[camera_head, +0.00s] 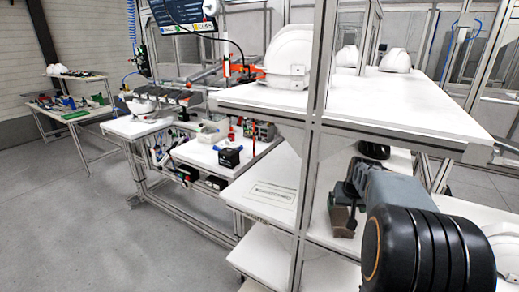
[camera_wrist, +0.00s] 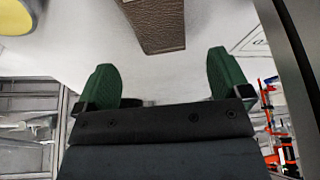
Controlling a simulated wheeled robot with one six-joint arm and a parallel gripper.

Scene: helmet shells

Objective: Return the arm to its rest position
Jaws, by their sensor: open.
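My gripper (camera_wrist: 161,88) shows in the wrist view with its two green fingers wide apart and nothing between them. Beyond the fingers is a pale surface with a brown textured piece (camera_wrist: 158,22) at the top middle; I cannot tell whether it touches anything of mine. In the head view my arm (camera_head: 400,200) reaches from the lower right in among the shelves. Its black joint fills the lower right corner. The fingers cannot be made out clearly there.
A metal post (camera_head: 316,130) stands close left of my arm. The upper shelf (camera_head: 410,112) is above it and carries white helmet shells (camera_head: 290,52), (camera_head: 396,60). Another white shell (camera_head: 507,250) is at lower right. A workbench (camera_head: 215,158) stands left; the grey floor (camera_head: 70,220) is open.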

